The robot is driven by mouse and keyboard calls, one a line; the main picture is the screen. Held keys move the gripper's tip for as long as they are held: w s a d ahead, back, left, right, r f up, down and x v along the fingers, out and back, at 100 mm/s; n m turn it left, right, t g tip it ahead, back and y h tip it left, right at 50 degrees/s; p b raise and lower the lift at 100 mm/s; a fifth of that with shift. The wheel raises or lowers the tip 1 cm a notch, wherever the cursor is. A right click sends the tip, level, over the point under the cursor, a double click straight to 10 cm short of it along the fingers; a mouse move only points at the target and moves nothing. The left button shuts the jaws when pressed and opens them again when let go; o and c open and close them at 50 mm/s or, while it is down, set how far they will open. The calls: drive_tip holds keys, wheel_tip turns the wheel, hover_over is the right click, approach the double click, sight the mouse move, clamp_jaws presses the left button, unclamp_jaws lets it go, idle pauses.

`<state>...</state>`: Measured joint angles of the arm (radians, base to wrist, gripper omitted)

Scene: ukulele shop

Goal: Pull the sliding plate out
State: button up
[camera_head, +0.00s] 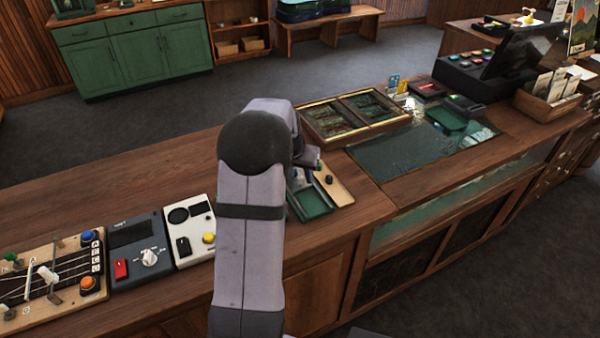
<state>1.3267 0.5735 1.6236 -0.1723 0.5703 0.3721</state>
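A light wooden plate with a black knob (333,188) lies on the counter, just right of my arm. It sits against a small green tray (312,204); the plate and tray are partly hidden by my arm, and I cannot tell how they are joined. I take this wooden plate to be the sliding plate, though the view does not make that certain. My gripper (306,160) is at the far end of my arm, above or beside the plate's far end. Its fingers are mostly hidden, so whether it is open or touches anything does not show.
Left of my arm on the wooden counter (150,190) stand a white box with a yellow button (190,230), a dark grey box (140,250) and a fretted board (50,280). A framed display case (318,124) lies behind right. A glass top (400,160) and cash register (500,65) are farther right.

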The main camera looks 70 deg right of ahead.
drive_tip(key=shift+d+f, duration=0.25)
drive_tip(key=shift+f, duration=0.25)
clamp_jaws()
drive_tip(key=s+a+b, duration=0.2)
drive_tip(key=s+a, duration=0.5)
drive_tip(key=shift+s+a, duration=0.1)
drive_tip(key=shift+a, duration=0.05)
unclamp_jaws()
drive_tip(key=shift+s+a, duration=0.1)
drive_tip(key=b+v, duration=0.2)
drive_tip(key=v, duration=0.5)
drive_tip(key=shift+r, duration=0.15)
